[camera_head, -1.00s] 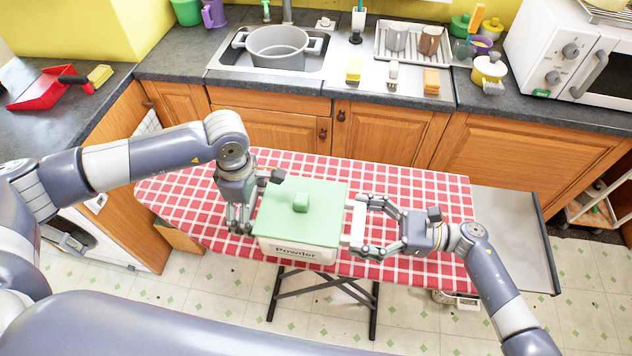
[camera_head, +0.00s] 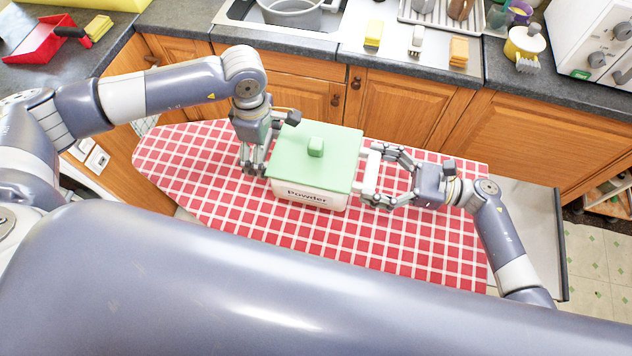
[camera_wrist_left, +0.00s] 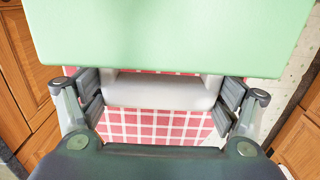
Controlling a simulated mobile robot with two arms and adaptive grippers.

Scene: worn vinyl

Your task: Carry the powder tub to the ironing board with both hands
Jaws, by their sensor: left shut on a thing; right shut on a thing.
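The powder tub (camera_head: 308,192) is a cream box marked "Powder" with a green lid and knob. It is over the ironing board (camera_head: 330,245), which has a red and white checked cover; I cannot tell whether it touches the cover. My left gripper (camera_head: 254,165) is shut on the tub's left handle. In the left wrist view, the handle (camera_wrist_left: 160,92) sits between the finger pads of my left gripper (camera_wrist_left: 160,98), under the green lid (camera_wrist_left: 170,30). My right gripper (camera_head: 372,175) is shut on the white handle at the tub's right side.
The counter (camera_head: 420,65) behind the board holds a sink with a grey pot (camera_head: 290,12), brushes and sponges. A red dustpan (camera_head: 38,40) lies at the left. The board's cover is clear in front of and left of the tub.

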